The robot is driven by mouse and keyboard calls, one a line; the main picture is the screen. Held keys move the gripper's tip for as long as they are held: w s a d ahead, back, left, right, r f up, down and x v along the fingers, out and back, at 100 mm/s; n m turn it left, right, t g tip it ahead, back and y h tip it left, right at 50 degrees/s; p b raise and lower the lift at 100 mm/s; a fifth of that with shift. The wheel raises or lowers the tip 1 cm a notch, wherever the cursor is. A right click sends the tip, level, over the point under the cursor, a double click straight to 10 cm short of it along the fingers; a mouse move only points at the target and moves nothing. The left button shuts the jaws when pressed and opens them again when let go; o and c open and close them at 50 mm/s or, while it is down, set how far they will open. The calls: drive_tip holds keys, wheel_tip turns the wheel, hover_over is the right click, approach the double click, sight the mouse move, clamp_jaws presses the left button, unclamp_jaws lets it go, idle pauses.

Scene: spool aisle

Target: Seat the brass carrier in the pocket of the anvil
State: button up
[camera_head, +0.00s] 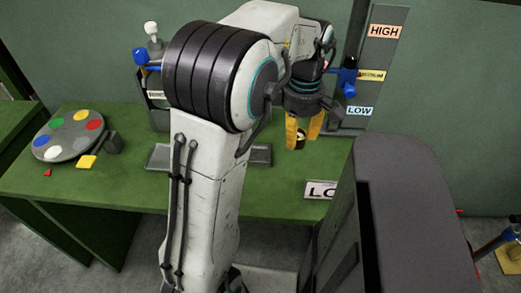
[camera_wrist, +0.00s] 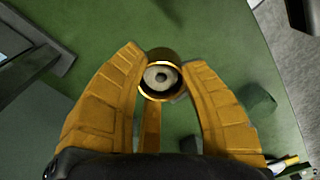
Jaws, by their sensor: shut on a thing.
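The brass carrier (camera_wrist: 160,96) is a short round piece with a bright brass rim, a dark side and a pale, dark-centred core. My gripper (camera_wrist: 166,74) is shut on it in the wrist view, with its yellow fingers on either side. In the head view my gripper (camera_head: 303,138) points down over the right part of the green bench, the carrier small and partly hidden between the fingers. The carrier appears above the bench top; the exact height is unclear. I cannot pick out the anvil or its pocket with certainty; my arm hides the middle of the bench.
The green bench (camera_head: 110,190) carries a grey disc with coloured spots (camera_head: 75,135) at left. A grey post with HIGH and LOW labels (camera_head: 383,32) stands behind the gripper. A small dark block (camera_wrist: 257,98) sits right in the wrist view.

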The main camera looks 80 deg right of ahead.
drive_tip(key=p, duration=0.2)
hover_over(259, 155)
wheel_tip(259, 155, down, 6)
drive_tip(key=shift+f, duration=2.25)
drive_tip(key=shift+f, duration=0.15)
drive_tip(key=o, duration=1.1)
wheel_tip(259, 155, up, 12)
drive_tip(key=shift+w+a+r, duration=0.1)
drive_tip(key=shift+r, duration=0.1)
